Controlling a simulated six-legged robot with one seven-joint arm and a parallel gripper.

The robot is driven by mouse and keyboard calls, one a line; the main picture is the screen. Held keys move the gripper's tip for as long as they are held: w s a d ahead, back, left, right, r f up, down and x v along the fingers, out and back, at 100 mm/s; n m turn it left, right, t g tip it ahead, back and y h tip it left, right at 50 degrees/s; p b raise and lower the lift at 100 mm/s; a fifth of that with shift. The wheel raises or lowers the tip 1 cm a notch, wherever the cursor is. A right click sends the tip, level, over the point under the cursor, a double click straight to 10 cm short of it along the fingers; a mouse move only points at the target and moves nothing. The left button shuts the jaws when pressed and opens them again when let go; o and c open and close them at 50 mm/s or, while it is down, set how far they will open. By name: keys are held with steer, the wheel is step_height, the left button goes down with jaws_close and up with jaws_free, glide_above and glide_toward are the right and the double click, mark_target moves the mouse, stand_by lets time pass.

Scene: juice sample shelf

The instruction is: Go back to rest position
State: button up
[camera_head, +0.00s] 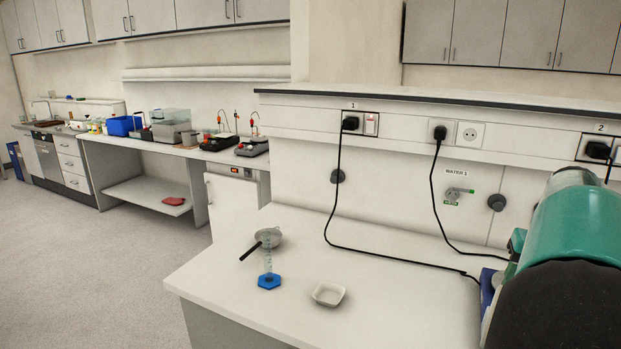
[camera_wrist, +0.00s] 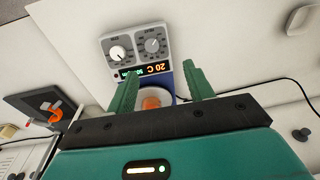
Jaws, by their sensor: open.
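My gripper (camera_wrist: 161,72) shows in the wrist view as two green fingers standing wide apart. I see nothing held between them. Beyond them is a grey device (camera_wrist: 137,50) with two dials and a lit display, seen upside down. A round white item with an orange centre (camera_wrist: 152,102) shows between the fingers near the device's blue edge; I cannot tell if it touches a finger. In the head view my green and black arm fills the right side, and the gripper's fingers are hidden.
On the near bench (camera_head: 389,307) are a strainer (camera_head: 267,238), a measuring cylinder with a blue base (camera_head: 268,281) and a small white dish (camera_head: 328,294). Black cables (camera_head: 370,249) hang from wall sockets and cross the bench towards my arm. Open floor (camera_head: 115,262) lies at left.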

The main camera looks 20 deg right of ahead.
steer(key=w+a+n+t, duration=0.1)
steer(key=w+a, duration=0.1)
steer(key=a, duration=0.6)
steer(key=w+a+n+t, duration=0.1)
steer(key=w+a+n, duration=0.15)
steer(key=a, duration=0.55)
steer(key=s+a+f+n+t, duration=0.1)
steer(key=s+a+f+n, duration=0.1)
steer(key=a, duration=1)
steer(key=s+a+f+n+t, duration=0.1)
steer(key=s+a+f+n, duration=0.2)
steer(key=a, duration=1)
steer(key=shift+s+a, duration=0.25)
steer(key=shift+s, duration=0.15)
steer(key=c, duration=0.3)
steer(key=shift+c, duration=0.2)
steer(key=shift+d, duration=0.25)
